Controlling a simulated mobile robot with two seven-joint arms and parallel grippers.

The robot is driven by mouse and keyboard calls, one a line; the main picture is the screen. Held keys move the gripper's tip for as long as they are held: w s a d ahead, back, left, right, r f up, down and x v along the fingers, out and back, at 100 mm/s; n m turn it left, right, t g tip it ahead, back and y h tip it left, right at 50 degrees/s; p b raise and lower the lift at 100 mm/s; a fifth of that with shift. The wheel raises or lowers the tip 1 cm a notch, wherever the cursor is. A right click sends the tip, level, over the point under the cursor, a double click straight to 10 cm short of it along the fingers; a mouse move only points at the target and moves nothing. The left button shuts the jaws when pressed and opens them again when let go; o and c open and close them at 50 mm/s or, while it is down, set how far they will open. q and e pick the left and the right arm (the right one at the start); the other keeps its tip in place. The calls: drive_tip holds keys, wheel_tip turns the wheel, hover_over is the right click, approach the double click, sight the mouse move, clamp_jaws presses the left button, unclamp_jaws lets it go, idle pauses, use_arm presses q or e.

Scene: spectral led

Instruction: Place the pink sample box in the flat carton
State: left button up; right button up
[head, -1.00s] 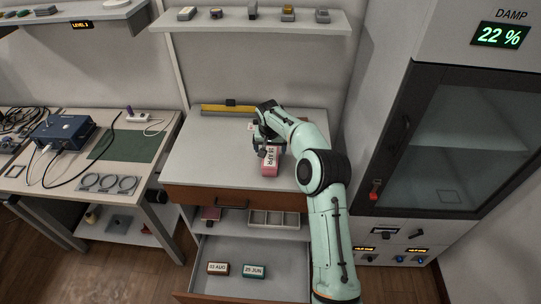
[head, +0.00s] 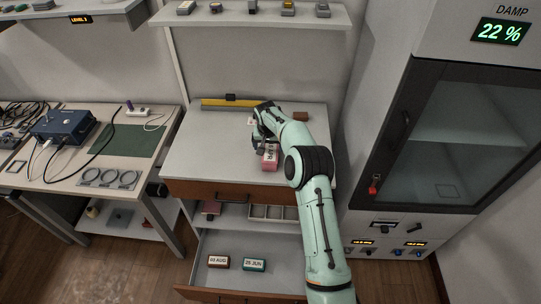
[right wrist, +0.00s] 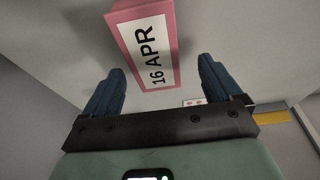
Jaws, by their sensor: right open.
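The pink sample box (head: 270,160) stands on the grey worktop, with a white label face reading 16 APR. In the right wrist view the box (right wrist: 147,48) lies in front of my right gripper, its near end roughly between the fingertips. My right gripper (right wrist: 158,80) is open, with a blue finger on each side and nothing held. In the head view my right gripper (head: 262,138) is just behind the box and partly hidden by my arm. I cannot surely identify the flat carton. My left gripper is not in view.
A small brown block (head: 301,116) sits at the worktop's back right, near a yellow bar (head: 228,102). Below, a shelf holds a divided white tray (head: 272,211) and a dark reddish item (head: 211,208). An open drawer holds two labelled boxes, one brown (head: 218,262), one teal (head: 254,265).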

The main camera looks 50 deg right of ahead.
sight(271, 151)
drive_tip(key=x, duration=0.2)
drive_tip(key=s+x, duration=0.1)
drive_tip(key=x, duration=0.2)
drive_tip(key=shift+f, duration=0.2)
drive_tip(key=shift+w+f, duration=0.15)
drive_tip(key=shift+f, duration=0.05)
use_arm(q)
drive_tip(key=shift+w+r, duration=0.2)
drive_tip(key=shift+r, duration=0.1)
use_arm(e)
drive_tip(key=c, duration=1.3)
